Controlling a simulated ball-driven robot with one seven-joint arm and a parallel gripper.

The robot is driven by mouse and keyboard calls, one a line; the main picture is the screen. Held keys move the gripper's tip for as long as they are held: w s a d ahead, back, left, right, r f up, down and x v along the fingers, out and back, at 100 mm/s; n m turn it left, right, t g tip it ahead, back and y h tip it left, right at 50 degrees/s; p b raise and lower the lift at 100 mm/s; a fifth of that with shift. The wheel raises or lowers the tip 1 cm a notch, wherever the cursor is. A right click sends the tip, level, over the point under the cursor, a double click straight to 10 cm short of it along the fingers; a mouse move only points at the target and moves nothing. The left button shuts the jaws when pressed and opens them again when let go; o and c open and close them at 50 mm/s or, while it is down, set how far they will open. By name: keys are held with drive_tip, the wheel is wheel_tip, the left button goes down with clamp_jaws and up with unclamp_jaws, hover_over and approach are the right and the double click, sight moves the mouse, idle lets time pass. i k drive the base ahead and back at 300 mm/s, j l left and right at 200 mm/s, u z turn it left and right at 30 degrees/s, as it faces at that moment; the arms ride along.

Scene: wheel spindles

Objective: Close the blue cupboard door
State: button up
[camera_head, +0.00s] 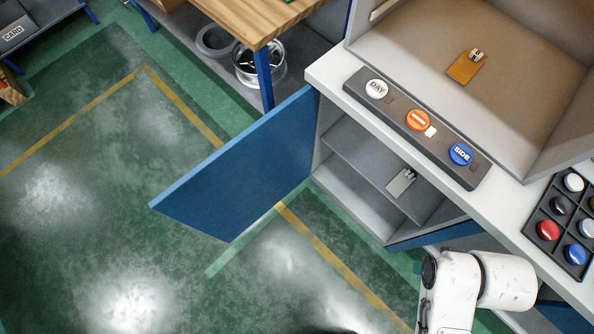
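The blue cupboard door (240,168) stands wide open. It swings out to the left from the left front edge of the grey cupboard (345,192) under the white counter. The cupboard's inside is exposed, with a shelf and a small grey plate-like item (401,182) in it. My white arm (475,290) shows at the bottom right, in front of the counter and apart from the door. My gripper is not visible in this view.
The counter (335,75) carries a dark strip with white, orange and blue round pieces. A tray of coloured round pieces (548,230) sits at its right. A wooden table (245,18) stands behind the door, with wheel rims (260,62) below. The green floor left of the door is clear.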

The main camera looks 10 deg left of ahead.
sight(224, 196)
drive_tip(key=j+z, duration=0.4)
drive_tip(key=j, duration=0.2)
drive_tip(key=k+j+z, duration=0.1)
drive_tip(key=j+z, duration=0.3)
drive_tip(key=j, duration=0.2)
drive_tip(key=k+j, duration=0.1)
drive_tip(key=j, duration=0.45)
drive_tip(key=k+j, duration=0.1)
drive_tip(key=j, duration=0.45)
drive_tip(key=k+j, duration=0.1)
drive_tip(key=j, duration=0.4)
drive_tip(key=k+j, duration=0.1)
drive_tip(key=j, duration=0.45)
